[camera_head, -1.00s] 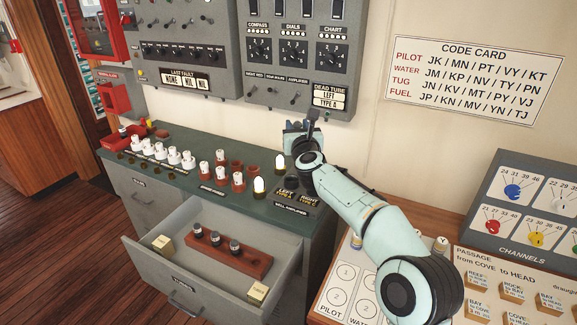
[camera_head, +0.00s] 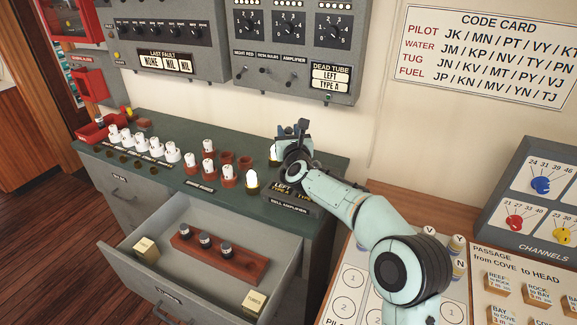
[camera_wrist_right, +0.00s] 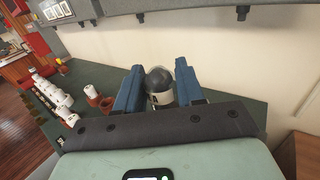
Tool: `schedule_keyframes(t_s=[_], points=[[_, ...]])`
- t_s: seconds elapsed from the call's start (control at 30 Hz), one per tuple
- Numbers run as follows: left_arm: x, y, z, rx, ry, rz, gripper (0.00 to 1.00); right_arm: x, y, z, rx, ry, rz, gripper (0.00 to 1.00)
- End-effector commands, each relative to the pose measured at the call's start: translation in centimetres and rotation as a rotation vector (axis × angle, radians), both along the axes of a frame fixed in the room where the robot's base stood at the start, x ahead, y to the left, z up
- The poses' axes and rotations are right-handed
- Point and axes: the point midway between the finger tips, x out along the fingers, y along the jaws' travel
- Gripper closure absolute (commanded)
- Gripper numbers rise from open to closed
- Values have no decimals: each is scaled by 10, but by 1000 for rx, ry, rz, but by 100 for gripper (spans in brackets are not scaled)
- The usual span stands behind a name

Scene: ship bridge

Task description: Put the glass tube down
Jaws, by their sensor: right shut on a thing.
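My right gripper (camera_head: 292,132) is over the back right end of the green counter, behind the bell amplifier (camera_head: 291,194). In the right wrist view its blue fingers (camera_wrist_right: 159,78) are shut on a glass tube (camera_wrist_right: 160,88) with a dark domed top and a pale marked band. The tube looks upright between them. In the head view the gripper hides it, and I cannot tell whether its base touches anything. Several similar dark-topped tubes (camera_head: 204,240) stand in a red-brown rack in the open drawer. My left gripper is not in view.
A glowing white tube (camera_head: 252,180) stands on the counter (camera_head: 160,130); another (camera_head: 274,153) is partly behind my gripper. White tubes and red-brown sockets (camera_head: 245,163) line the counter. The drawer (camera_head: 285,255) juts forward. A grey panel (camera_head: 300,60) hangs behind.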

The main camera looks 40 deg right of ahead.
Motion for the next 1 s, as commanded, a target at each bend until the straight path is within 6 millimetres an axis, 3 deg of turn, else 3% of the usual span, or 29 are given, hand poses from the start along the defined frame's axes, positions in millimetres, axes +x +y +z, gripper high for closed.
schedule_keyframes(t_s=[0.03, 0.1, 0.37, 0.6, 1.0], points=[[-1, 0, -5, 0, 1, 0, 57, 0, 0, -16, 1, 3, 0, 96], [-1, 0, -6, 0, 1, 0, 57, 0, 0, -29, 0, 4, 0, 96], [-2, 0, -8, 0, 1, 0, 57, 0, 0, -53, 1, 0, 0, 96], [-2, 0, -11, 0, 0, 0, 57, 0, 0, -87, 0, 0, 1, 96], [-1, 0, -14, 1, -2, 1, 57, 0, 0, -92, -1, -3, 0, 96]])
